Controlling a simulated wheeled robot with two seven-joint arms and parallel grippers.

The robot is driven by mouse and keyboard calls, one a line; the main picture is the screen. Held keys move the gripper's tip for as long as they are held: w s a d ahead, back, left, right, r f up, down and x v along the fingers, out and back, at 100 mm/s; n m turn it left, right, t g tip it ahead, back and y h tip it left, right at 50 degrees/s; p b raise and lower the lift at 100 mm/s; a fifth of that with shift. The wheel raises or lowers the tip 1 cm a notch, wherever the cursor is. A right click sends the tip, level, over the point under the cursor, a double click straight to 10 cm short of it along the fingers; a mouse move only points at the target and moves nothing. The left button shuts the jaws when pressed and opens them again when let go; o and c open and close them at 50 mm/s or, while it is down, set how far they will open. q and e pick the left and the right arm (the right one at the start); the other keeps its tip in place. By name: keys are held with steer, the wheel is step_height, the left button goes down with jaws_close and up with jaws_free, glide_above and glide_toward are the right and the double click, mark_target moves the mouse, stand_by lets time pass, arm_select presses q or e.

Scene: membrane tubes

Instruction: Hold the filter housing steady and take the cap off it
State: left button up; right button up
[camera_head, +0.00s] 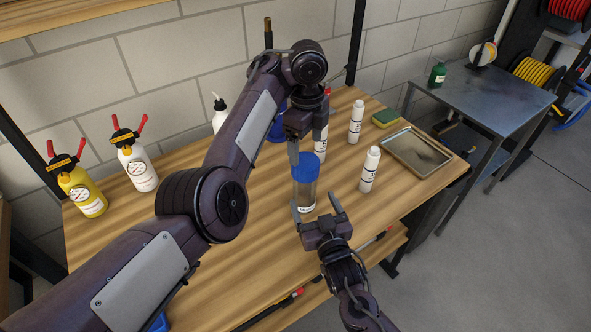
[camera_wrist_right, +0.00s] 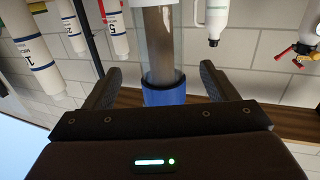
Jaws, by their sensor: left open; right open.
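The filter housing (camera_head: 305,193) stands upright on the wooden bench, a clear tube with brown filling and a white label near its base. Its blue cap (camera_head: 306,166) sits on top. In the right wrist view, which is upside down, the housing (camera_wrist_right: 160,45) shows with its blue cap (camera_wrist_right: 164,93) lower in the picture. My left gripper (camera_head: 307,152) is open, pointing down just above the cap. My right gripper (camera_head: 315,202) is open, low at the housing's near side, its fingers spread to either side. I cannot tell how deep the housing lies between them.
White bottles (camera_head: 369,170) (camera_head: 356,122) stand to the right, with a metal tray (camera_head: 416,151) and a sponge (camera_head: 385,118) beyond. A yellow bottle (camera_head: 82,190) and a white bottle (camera_head: 138,168) with red handles stand at the left. The bench front right is clear.

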mark_target(308, 189)
arm_select(q)
steer(key=shift+w+r, duration=0.25)
steer(key=shift+r, duration=0.05)
arm_select(e)
steer(key=shift+w+a+r, duration=0.15)
steer(key=shift+w+r, duration=0.05)
steer(key=shift+w, duration=0.1)
arm_select(q)
steer(key=shift+s+d+r, duration=0.1)
steer(key=shift+s+r, duration=0.2)
steer(key=shift+s, duration=0.05)
arm_select(e)
steer(key=shift+w+a+r, duration=0.2)
steer(key=shift+w+r, duration=0.1)
steer(key=shift+w, duration=0.3)
arm_select(q)
steer(key=shift+w+f, duration=0.1)
arm_select(e)
steer(key=x, duration=0.5)
steer(key=shift+w+a+f, duration=0.1)
steer(key=shift+w+f, duration=0.05)
steer(key=shift+w, duration=0.2)
